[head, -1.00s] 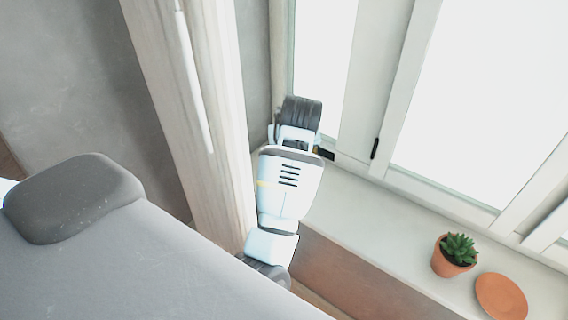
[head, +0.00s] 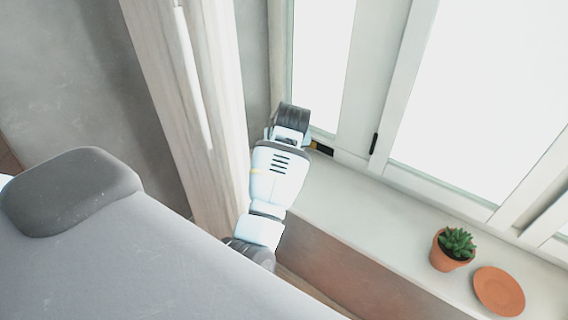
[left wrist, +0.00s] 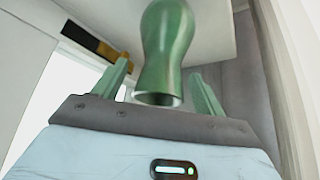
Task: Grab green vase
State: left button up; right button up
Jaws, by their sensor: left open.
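The green vase (left wrist: 168,40) is glossy and shows in the left wrist view, at the upper middle, with a rimmed end pointing down in the picture. My left gripper (left wrist: 160,72) is open, its two green fingers on either side of the vase's lower part in the picture. A gap shows on each side, and I cannot tell how deep the vase sits between the fingers. In the head view the vase and the fingers are hidden; only my left arm shows there, by the window corner. My right gripper is not in view.
A black and gold item (head: 322,149) lies by the window frame, close to my arm; it also shows in the left wrist view (left wrist: 92,40). A potted succulent (head: 452,250) and a terracotta saucer (head: 498,291) stand on the pale sill (head: 345,205). A wooden post (head: 185,110) rises at left.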

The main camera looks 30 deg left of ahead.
pick_arm(q)
jog(key=shift+c, duration=0.4)
grip_shut()
